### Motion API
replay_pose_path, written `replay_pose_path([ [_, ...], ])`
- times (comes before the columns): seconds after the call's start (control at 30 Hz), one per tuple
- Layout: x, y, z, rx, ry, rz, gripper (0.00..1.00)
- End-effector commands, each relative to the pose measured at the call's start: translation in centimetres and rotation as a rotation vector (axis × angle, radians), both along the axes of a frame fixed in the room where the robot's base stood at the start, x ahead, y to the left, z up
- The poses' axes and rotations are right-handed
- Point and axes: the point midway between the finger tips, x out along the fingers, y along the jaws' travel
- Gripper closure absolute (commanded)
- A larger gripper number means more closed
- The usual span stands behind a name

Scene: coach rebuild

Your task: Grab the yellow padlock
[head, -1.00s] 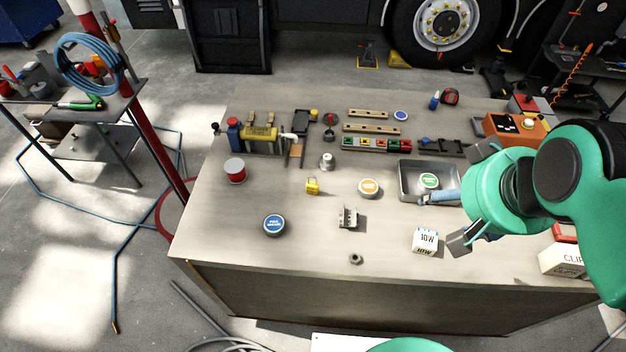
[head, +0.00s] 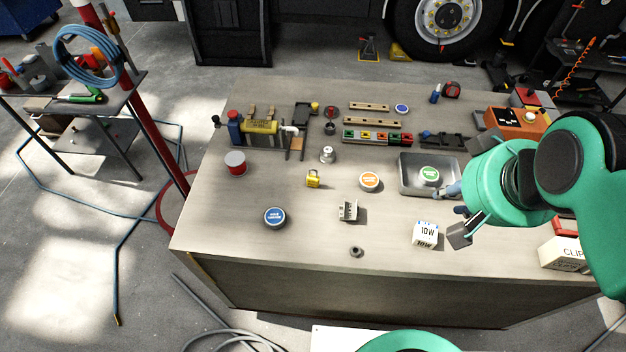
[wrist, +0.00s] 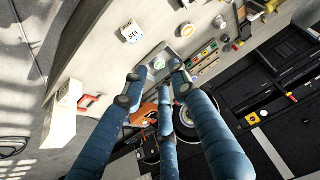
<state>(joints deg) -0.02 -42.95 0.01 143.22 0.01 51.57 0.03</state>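The yellow padlock (head: 313,179) stands on the workbench (head: 220,220), left of centre in the head view. It is between the red spool and the orange-labelled tin (head: 369,181). I cannot make it out in the wrist view. My gripper (head: 453,202) is over the right part of the bench, well to the right of the padlock, near the metal tray. In the wrist view my gripper (wrist: 158,84) shows several blue fingers spread apart with nothing held between them.
The metal tray (head: 407,186) holds a green-labelled tin (head: 429,175). A 10W box (head: 426,233) stands below my gripper. A metal bracket (head: 348,210), blue tin (head: 274,217), red spool (head: 236,163) and silver part (head: 327,154) surround the padlock at some distance. The front-left bench is clear.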

Motion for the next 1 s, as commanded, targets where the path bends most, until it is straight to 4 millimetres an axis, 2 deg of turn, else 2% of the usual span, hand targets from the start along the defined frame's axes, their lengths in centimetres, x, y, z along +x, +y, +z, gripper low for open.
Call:
replay_pose_path([
  [0.17, 0.7, 0.3, 0.3, 0.007, 0.010, -0.003, 0.73],
  [0.37, 3.2, 1.5, 0.7, 0.034, 0.047, -0.021, 0.73],
  [0.67, 9.6, 5.1, 0.7, 0.091, 0.137, -0.074, 0.73],
  [1.0, 16.7, 10.8, -1.7, 0.133, 0.247, -0.149, 0.73],
])
